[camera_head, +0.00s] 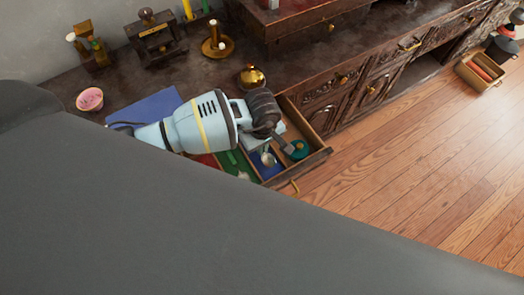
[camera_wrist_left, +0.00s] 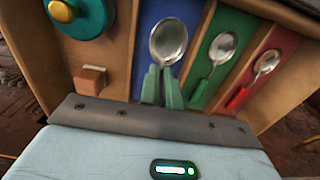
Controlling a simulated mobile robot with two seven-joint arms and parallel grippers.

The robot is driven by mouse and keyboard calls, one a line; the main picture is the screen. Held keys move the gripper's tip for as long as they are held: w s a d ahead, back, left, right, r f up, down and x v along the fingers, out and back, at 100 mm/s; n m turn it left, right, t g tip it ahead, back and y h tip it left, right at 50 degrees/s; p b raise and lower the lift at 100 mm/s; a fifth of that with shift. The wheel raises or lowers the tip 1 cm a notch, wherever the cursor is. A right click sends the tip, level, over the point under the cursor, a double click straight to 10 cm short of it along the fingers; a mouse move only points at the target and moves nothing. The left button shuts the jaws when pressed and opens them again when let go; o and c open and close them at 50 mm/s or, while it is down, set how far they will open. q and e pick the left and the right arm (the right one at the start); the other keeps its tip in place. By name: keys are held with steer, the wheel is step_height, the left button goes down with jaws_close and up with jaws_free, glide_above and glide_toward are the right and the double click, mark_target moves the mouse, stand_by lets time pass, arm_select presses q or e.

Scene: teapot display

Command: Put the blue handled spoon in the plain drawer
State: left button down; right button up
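The open drawer (camera_head: 312,160) has blue, green and red lined compartments and a plain wooden one (camera_wrist_left: 121,55). A metal spoon (camera_wrist_left: 168,40) shows over the blue compartment (camera_wrist_left: 190,12); its handle is mostly hidden, so I cannot see its colour. The spoon's bowl also shows in the head view (camera_head: 267,159). My left gripper (camera_wrist_left: 162,86) points down into the drawer, with its two fingers close together at the spoon's neck. I cannot tell whether they grip it. In the head view the left gripper (camera_head: 284,143) partly covers the drawer. My right gripper is not in view.
The plain compartment holds a round teal object (camera_wrist_left: 80,15) and a small wooden block (camera_wrist_left: 90,79). A green-handled spoon (camera_wrist_left: 222,47) and a red-handled spoon (camera_wrist_left: 266,63) lie in their matching compartments. A brass pot (camera_head: 251,77) stands on the cabinet top near my gripper.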

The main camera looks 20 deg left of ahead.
arm_select(q)
step_height(320, 180, down, 4)
steer(key=shift+r, duration=0.25)
steer(key=shift+f, duration=0.1)
steer(key=shift+f+b, duration=0.15)
steer(key=shift+b, duration=0.2)
steer(key=c, duration=1.6)
jaws_free()
